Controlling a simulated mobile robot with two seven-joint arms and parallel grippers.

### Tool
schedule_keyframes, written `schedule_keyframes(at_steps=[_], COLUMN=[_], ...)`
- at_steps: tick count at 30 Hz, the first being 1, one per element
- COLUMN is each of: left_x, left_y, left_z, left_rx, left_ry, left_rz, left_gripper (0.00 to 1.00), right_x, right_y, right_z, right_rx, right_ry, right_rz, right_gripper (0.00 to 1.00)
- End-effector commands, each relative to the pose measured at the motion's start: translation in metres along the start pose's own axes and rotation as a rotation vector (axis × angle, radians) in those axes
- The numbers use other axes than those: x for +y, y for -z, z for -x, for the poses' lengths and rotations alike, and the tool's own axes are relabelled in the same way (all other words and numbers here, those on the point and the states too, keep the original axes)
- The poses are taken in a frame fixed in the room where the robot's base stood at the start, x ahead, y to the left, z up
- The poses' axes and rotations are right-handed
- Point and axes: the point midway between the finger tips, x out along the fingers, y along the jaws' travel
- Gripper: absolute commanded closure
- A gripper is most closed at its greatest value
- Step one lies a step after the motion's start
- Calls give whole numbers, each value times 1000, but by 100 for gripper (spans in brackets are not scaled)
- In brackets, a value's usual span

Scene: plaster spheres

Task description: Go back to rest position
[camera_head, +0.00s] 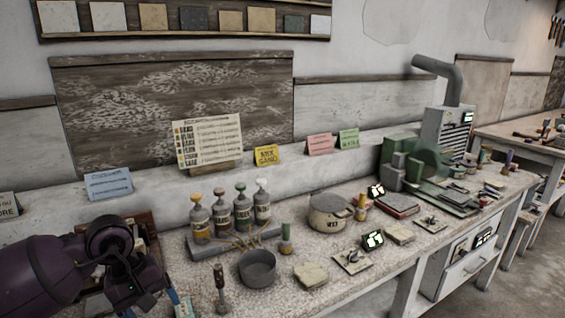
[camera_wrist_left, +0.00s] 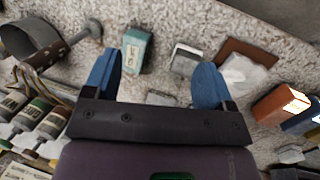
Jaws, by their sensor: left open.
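My left arm comes in at the lower left of the head view, dark purple. Its gripper (camera_head: 178,301) is low over the near left part of the workbench (camera_head: 340,255), with part of it cut off by the lower edge. In the left wrist view the two blue fingers of my left gripper (camera_wrist_left: 155,79) stand wide apart with nothing gripped. A teal block (camera_wrist_left: 137,48) and a grey-white block (camera_wrist_left: 186,60) lie on the speckled surface beyond and between the fingertips. My right gripper is in neither view.
A grey pot (camera_head: 257,268) and several capped bottles (camera_head: 222,217) stand right of my left gripper; the pot also shows in the wrist view (camera_wrist_left: 30,40). A machine with a pipe (camera_head: 447,130) stands at the bench's far end.

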Motion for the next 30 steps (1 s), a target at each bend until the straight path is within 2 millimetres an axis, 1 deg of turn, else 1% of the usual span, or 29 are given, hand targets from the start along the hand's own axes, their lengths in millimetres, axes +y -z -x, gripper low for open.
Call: schedule_keyframes(at_steps=[1,3,7,9,12,15,18,20,23,26,29,30], left_x=[11,29,58,72,89,101,108,109,105,95,78,70], left_y=[-18,-41,-81,-98,-117,-128,-131,-128,-119,-105,-88,-82], left_z=[-12,-20,-24,-20,-9,6,22,32,45,54,57,55], left_rx=[-69,-171,-377,-495,-671,-853,-1041,-1154,-1346,-1539,-1732,-1808], left_ry=[-84,-213,-432,-541,-685,-814,-929,-992,-1085,-1166,-1235,-1259], left_rz=[38,110,276,380,544,725,919,1041,1253,1473,1701,1796], left_gripper=[22,22,22,22,22,22,22,22,22,22,22,22], right_x=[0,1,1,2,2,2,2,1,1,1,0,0], right_y=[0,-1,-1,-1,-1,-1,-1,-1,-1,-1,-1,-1], right_z=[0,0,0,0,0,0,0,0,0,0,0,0], right_rx=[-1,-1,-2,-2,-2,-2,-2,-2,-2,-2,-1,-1], right_ry=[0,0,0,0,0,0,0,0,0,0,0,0], right_rz=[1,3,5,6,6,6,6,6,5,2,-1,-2], right_gripper=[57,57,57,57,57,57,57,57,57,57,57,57])
